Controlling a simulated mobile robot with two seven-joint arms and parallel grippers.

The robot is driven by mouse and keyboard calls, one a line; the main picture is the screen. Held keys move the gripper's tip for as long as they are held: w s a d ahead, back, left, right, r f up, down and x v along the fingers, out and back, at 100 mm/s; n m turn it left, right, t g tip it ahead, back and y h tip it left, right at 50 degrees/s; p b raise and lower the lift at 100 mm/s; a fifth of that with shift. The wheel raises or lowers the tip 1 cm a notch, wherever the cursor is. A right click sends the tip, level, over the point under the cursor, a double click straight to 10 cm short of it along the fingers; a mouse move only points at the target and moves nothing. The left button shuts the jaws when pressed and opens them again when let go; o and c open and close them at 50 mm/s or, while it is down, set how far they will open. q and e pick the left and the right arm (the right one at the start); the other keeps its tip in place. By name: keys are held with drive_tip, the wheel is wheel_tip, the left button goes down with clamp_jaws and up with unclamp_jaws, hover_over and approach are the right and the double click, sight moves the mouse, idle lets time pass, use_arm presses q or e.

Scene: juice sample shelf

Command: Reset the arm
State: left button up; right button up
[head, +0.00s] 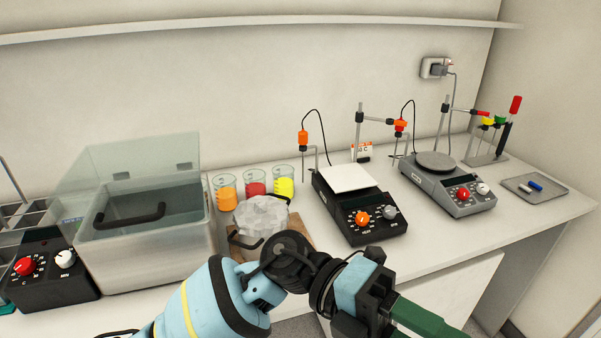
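My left arm comes in from the bottom left, with light blue links and black joints, and reaches across the front of the bench. Its end, my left gripper (408,318), is in front of the bench's front edge, below the black hotplate. A long dark green part runs from it toward the bottom edge of the head view. Its fingertips are not clearly seen, so I cannot tell whether it is open or shut. My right gripper is not in view.
A pot of ice (262,216) stands on a wooden board (298,236) just behind my arm. Behind it are orange, red and yellow beakers (255,191). A lidded metal bath (150,250) is left. Two hotplates (372,222) (450,192) and a tray (550,196) are right.

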use_arm(q)
drive_tip(key=w+a+f+n+t+h, duration=0.4)
drive_tip(key=w+n+t, duration=0.3)
drive_tip(key=n+t, duration=0.65)
drive_tip(key=w+a+f+n+t+h, duration=0.3)
drive_tip(key=w+a+f+n+t, duration=0.25)
drive_tip(key=n+t, duration=0.8)
drive_tip(key=w+a+f+n+t+y, duration=0.2)
drive_tip(key=a+f+n+t+y, duration=0.25)
drive_tip(key=f+n+y, duration=0.3)
drive_tip(key=s+a+f+n+g+y, duration=0.2)
drive_tip(key=s+a+f+n+y, duration=0.3)
drive_tip(key=f, duration=0.4)
drive_tip(key=s+a+f+n+g+y, duration=0.2)
drive_tip(key=s+a+f+y, duration=0.15)
drive_tip(key=a+f, duration=0.45)
drive_tip(key=s+a+f+n+g+y, duration=0.1)
drive_tip(key=s+a+f+g, duration=0.2)
drive_tip(key=s+f, duration=0.3)
drive_tip(key=s+a+f+n+g+y, duration=0.1)
drive_tip(key=s+a+f+g+y, duration=0.1)
drive_tip(key=s+f, duration=0.3)
drive_tip(key=s+a+g, duration=0.1)
drive_tip(key=s, duration=0.2)
drive_tip(key=shift+s+a+f, duration=0.15)
drive_tip(key=shift+a+f, duration=0.05)
drive_tip(key=shift+f, duration=0.15)
